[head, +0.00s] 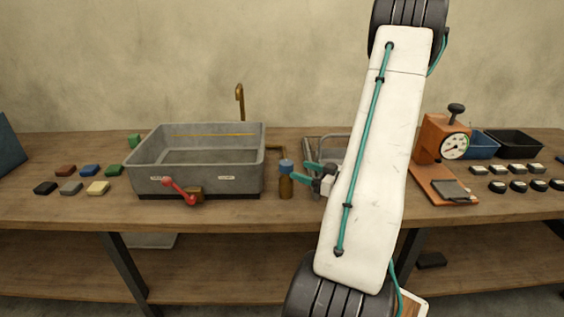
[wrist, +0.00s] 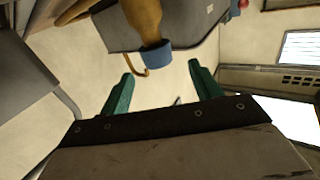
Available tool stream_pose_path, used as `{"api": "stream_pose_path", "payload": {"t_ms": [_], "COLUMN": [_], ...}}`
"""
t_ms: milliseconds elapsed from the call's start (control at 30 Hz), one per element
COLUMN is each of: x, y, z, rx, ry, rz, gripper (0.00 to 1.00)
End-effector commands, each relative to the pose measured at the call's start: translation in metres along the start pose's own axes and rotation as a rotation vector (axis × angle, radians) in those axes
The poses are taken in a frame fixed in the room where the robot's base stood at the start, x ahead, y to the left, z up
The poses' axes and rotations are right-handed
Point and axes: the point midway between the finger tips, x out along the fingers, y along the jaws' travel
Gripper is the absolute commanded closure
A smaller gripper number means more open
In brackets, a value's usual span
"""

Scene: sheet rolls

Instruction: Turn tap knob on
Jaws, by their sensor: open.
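The grey sink (head: 150,178) stands on the wooden bench with a brass spout (head: 240,95) rising behind it. A red bit (wrist: 243,3) shows at the top of the wrist view. My gripper (head: 300,173) has teal fingers, open and empty, right of the sink and well apart from the red knob. A brown bottle with a blue cap (head: 286,178) stands just left of the fingers. In the wrist view, the blue cap (wrist: 158,56) appears ahead of the open fingers (wrist: 160,75).
A wire-framed tray (head: 316,147) lies partly behind my gripper. An orange press with a dial (head: 436,140) stands right of my arm. Colored blocks (head: 90,170) lie left of the sink. Several dark round pieces (head: 518,186) lie at the right. My arm hides part of the bench.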

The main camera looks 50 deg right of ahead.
Motion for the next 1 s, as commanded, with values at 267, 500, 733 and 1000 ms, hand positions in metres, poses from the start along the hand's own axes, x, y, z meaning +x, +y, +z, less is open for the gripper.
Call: {"api": "stream_pose_path", "payload": {"t_ms": [267, 500, 733, 1000], "x": [0.018, 0.052, 0.064, 0.064], "y": [0.009, 0.012, 0.011, 0.011], "z": [-0.001, -0.001, -0.002, -0.002], "rx": [0.006, 0.006, 0.007, 0.006], "ry": [0.017, 0.016, 0.016, 0.015], "rz": [0.013, 0.018, 0.019, 0.018], "gripper": [0.37, 0.37, 0.37, 0.59]}}
